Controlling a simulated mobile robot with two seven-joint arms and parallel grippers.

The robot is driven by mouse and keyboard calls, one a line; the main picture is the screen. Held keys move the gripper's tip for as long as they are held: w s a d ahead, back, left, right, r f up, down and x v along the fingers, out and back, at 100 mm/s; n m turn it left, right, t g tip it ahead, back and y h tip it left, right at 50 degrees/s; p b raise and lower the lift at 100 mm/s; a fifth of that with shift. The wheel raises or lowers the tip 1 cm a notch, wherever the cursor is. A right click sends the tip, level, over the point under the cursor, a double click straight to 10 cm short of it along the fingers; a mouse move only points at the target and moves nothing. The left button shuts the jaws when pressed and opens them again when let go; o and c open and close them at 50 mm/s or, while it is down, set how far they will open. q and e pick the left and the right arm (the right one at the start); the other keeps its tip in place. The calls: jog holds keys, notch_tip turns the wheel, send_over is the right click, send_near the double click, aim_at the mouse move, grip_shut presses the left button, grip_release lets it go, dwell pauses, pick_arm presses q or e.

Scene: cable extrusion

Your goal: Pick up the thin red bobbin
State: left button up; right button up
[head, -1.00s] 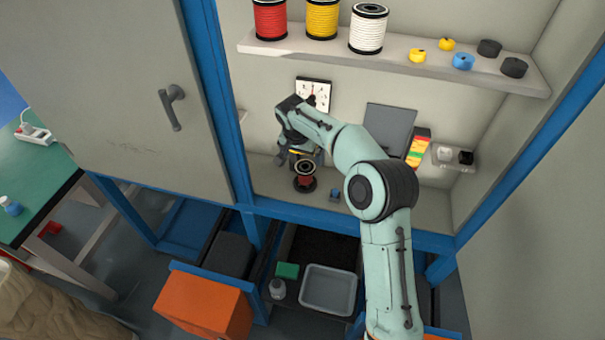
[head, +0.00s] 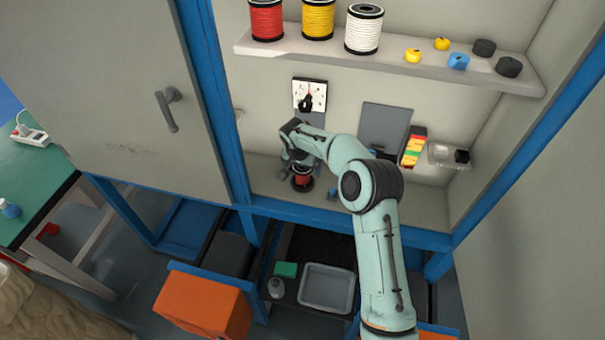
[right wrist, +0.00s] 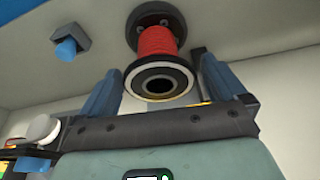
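The thin red bobbin (head: 302,180) stands upright on the cabinet's lower surface, on a dark round base. In the right wrist view its red winding (right wrist: 157,41) and its pale-rimmed end with a dark hole show large. My right gripper (head: 296,160) is at the bobbin and partly hides it in the head view. In the right wrist view the gripper (right wrist: 157,65) is open, with one blue finger on each side of the bobbin's near end. Gaps show between the fingers and the bobbin. My left gripper is in neither view.
Large red (head: 267,20), yellow (head: 318,19) and white (head: 363,30) spools stand on the shelf (head: 400,70) above. A small blue item (head: 332,193) sits right of the bobbin. A wall socket (head: 309,95) and a grey panel (head: 385,125) are behind. A cabinet door (head: 120,100) is at left.

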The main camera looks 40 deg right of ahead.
jog(key=c, duration=0.8)
jog(key=shift+r, duration=0.15)
